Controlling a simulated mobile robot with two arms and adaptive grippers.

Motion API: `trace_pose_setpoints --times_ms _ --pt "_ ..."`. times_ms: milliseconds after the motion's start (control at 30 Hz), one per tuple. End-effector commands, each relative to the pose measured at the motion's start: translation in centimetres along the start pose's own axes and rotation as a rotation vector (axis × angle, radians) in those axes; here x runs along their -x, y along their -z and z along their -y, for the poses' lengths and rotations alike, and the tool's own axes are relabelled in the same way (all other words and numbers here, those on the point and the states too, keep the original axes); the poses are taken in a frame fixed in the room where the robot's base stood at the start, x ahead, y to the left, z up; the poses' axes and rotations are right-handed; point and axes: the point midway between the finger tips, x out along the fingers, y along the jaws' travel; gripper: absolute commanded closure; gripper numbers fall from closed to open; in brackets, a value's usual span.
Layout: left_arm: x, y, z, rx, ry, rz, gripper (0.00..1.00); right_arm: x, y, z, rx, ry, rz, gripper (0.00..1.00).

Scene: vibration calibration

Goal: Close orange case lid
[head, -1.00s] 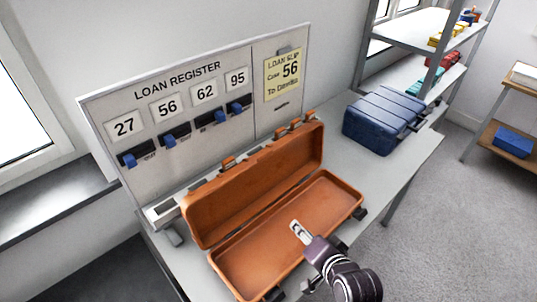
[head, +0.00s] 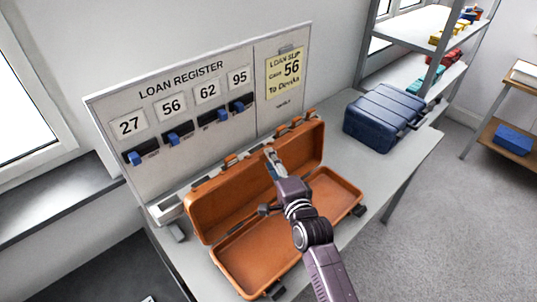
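The orange case (head: 243,262) lies open on the table, its lid (head: 222,203) standing up on the far side, leaning back toward the board. The case's tray looks empty where it shows. My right gripper (head: 270,153) is in front of the lid's inner face, near its upper edge right of the middle. I cannot tell whether it touches the lid, and its fingers are too small to tell open from shut. My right arm crosses the tray and hides part of it and of the lid. My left gripper is not in view.
A loan register board (head: 190,105) with number cards and blue switches stands behind the case. A closed blue case (head: 382,117) lies on the table (head: 403,167) to the right. Shelves (head: 417,32) stand at the back right.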

Motion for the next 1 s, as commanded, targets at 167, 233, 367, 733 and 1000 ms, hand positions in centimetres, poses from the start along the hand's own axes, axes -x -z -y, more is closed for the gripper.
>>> trace_pose_setpoints --times_ms 167,233,367,733,1000 --pt "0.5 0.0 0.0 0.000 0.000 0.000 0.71 -1.8 -0.1 0.1 0.001 0.000 0.001 0.71" --pt "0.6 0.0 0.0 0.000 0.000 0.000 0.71 -2.2 -0.1 0.1 0.000 0.000 0.001 0.71" --pt "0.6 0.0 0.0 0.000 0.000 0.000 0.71 -2.7 0.0 0.1 0.000 0.001 0.000 0.71" --pt "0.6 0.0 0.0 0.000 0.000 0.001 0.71 -2.8 0.0 0.0 0.000 0.000 0.000 0.80" --pt "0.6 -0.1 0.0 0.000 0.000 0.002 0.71 -2.8 0.0 0.1 0.001 0.002 0.000 1.00"
